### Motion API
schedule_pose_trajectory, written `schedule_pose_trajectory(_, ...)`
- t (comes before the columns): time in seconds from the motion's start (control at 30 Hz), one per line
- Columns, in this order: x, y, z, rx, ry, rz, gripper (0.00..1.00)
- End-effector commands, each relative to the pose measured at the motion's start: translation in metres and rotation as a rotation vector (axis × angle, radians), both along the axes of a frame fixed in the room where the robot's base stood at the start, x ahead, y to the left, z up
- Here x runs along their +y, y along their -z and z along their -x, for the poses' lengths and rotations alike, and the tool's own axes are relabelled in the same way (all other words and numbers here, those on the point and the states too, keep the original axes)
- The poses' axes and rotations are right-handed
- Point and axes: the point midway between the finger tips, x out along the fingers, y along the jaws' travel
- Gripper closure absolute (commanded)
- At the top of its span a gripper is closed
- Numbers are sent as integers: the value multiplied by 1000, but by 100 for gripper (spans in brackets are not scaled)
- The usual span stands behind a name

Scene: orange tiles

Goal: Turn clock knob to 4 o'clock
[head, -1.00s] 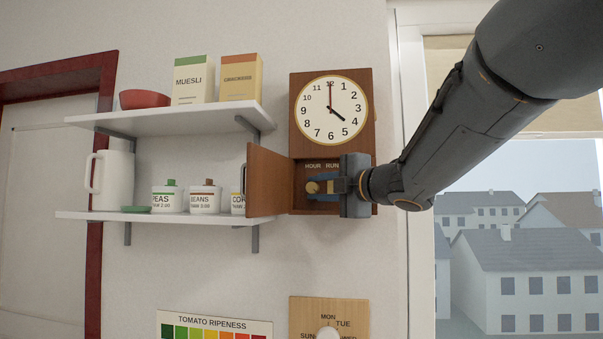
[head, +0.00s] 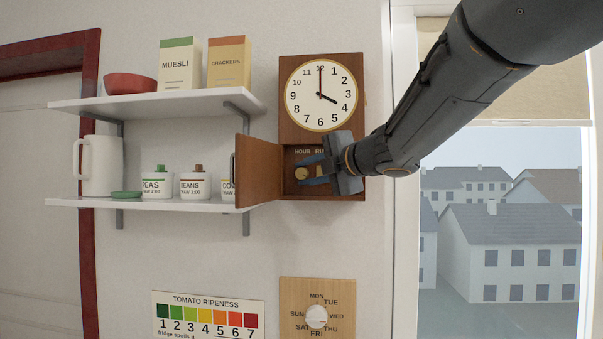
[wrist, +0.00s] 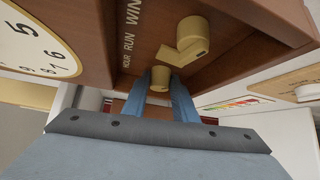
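The wooden wall clock (head: 293,130) has its hour hand close to the 4 and its red hand at 12. Below the dial is an open compartment with a round yellow knob (head: 301,173). In the wrist view this knob (wrist: 160,78) is at the fingertips, beside a second yellow knob with a pointer (wrist: 190,42) near the labels HOUR, RUN and WIND. My gripper (head: 312,170) is tilted, its blue fingers spread to either side of the round knob. The fingers look apart; any contact with the knob is hard to tell. The dial edge (wrist: 35,45) also shows.
The compartment door (head: 258,172) hangs open to the left, close to my gripper. Shelves (head: 150,103) with boxes, a bowl, a jug and jars are further left. A day dial (head: 317,317) is below, and a window is at right.

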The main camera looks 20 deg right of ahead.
Motion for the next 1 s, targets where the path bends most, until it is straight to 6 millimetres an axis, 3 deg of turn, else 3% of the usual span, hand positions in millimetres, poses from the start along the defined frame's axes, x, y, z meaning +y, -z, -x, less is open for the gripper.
schedule_pose_trajectory(0.37, -1, 0, 3, -1, 1, 0, 68)
schedule_pose_trajectory(0.8, -25, -9, 59, -3, 3, 0, 68)
schedule_pose_trajectory(1.0, -28, -11, 71, 0, 0, 0, 68)
